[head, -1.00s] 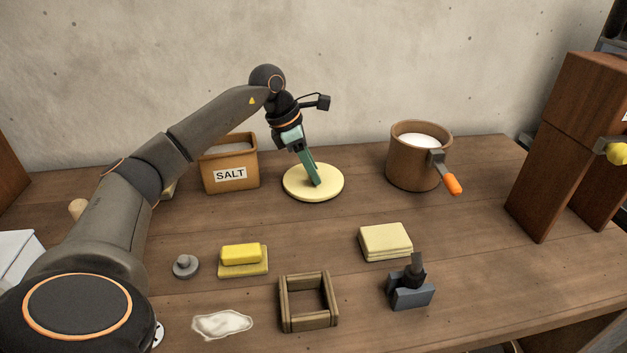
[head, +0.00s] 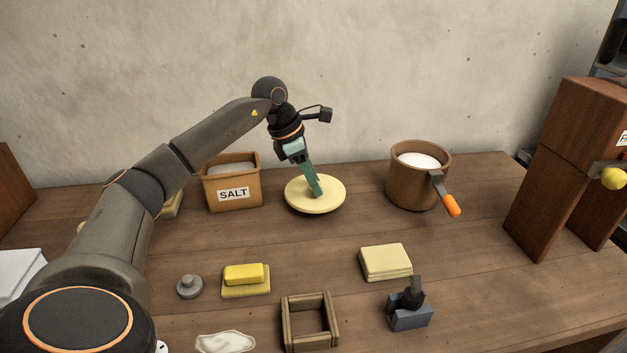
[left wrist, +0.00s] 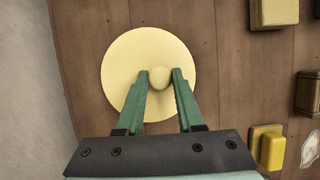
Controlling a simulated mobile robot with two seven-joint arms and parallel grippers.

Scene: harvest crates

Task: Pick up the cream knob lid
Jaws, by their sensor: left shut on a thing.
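The cream knob lid (head: 300,195) is a round pale disc near the back middle of the table. In the head view it hangs slightly above the wood, with a shadow beneath it. My left gripper (head: 317,188) reaches down to its centre and is shut on its knob. In the left wrist view the green fingers (left wrist: 159,82) sit on both sides of the round knob, and the disc of the lid (left wrist: 150,48) shows flat around it. My right gripper is not in view.
A salt box (head: 234,194) stands left of the lid, and a brown pot (head: 405,187) with an orange-tipped handle stands right. A wooden cabinet (head: 577,120) is at right.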

